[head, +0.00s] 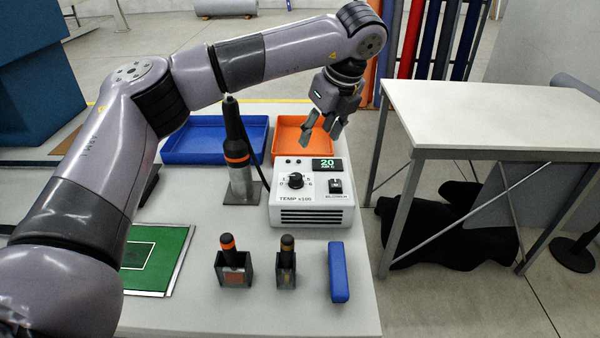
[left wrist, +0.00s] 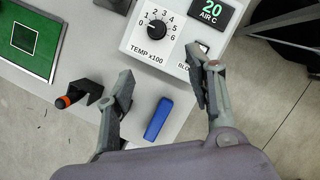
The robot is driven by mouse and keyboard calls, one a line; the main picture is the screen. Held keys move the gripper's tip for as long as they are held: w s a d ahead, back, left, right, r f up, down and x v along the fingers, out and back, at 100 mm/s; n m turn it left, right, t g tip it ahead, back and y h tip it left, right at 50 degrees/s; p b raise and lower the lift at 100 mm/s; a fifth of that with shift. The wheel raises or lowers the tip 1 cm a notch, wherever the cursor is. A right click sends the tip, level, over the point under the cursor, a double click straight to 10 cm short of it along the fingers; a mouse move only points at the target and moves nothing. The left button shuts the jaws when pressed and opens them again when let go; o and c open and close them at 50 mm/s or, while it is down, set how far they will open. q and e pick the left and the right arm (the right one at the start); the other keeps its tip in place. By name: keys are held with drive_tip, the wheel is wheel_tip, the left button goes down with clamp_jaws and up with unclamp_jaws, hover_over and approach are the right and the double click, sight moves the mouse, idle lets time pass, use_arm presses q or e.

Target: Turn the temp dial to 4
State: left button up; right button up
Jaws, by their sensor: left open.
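The display (head: 327,164) reads 20 AIR C. My left gripper (head: 323,135) is open and empty above the back of the unit, apart from the dial. Its two fingers (left wrist: 160,75) spread wide in the left wrist view. My right gripper is not in view.
A black tool with an orange band (head: 236,150) stands upright left of the unit. A blower switch (head: 336,186) is right of the dial. Blue (head: 215,141) and orange (head: 301,139) trays lie behind. Two small holders and a blue block (head: 338,272) stand in front.

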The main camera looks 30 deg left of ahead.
use_arm(q)
drive_tip(key=p, duration=0.5)
approach(296, 176)
drive_tip(key=x, duration=0.8)
drive_tip(key=shift+w+a+f, duration=0.1)
drive_tip(key=shift+f, duration=0.3)
drive_tip(key=c, duration=1.2)
